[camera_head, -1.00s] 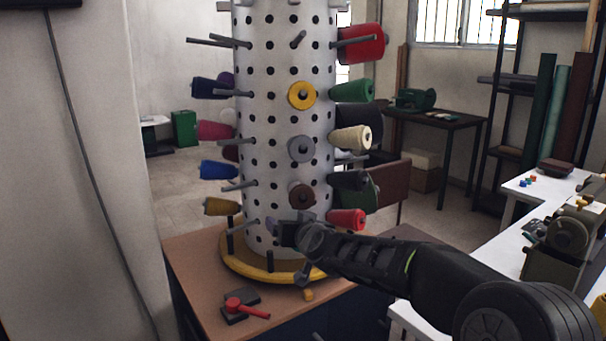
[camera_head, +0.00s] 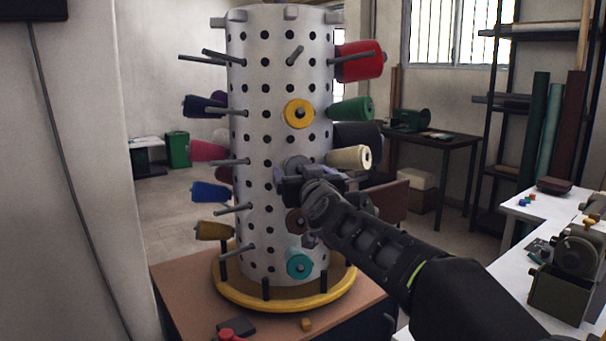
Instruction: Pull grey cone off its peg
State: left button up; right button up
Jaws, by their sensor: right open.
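The grey cone (camera_head: 294,162) sits end-on on a peg at the front of the white perforated column (camera_head: 262,140), below the yellow cone (camera_head: 299,114). Only its upper part shows; my right gripper covers the rest. My right gripper (camera_head: 303,176) is open, its jaws in front of the grey cone's lower part. Whether the fingers touch the cone cannot be told. My left gripper is not in view.
A brown cone (camera_head: 296,221), partly hidden by my arm, and a teal cone (camera_head: 300,266) sit below. A cream cone (camera_head: 349,158) sticks out close on the right. Bare pegs jut out at left. The column stands on a yellow-rimmed base (camera_head: 240,295).

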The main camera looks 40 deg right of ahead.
jog(key=p+x, duration=0.3)
jog(key=x, duration=0.2)
jog(key=shift+w+d+r, duration=0.1)
jog(key=shift+w+d, duration=0.05)
jog(key=shift+w, duration=0.05)
jog(key=shift+w+d+p, duration=0.25)
jog(key=shift+w+p, duration=0.05)
jog(key=shift+w, duration=0.2)
jog(key=shift+c, duration=0.3)
jog(key=c, duration=1.4)
jog(key=shift+s+a+r, duration=0.1)
jog(key=shift+s+a, duration=0.05)
jog(key=shift+s, duration=0.15)
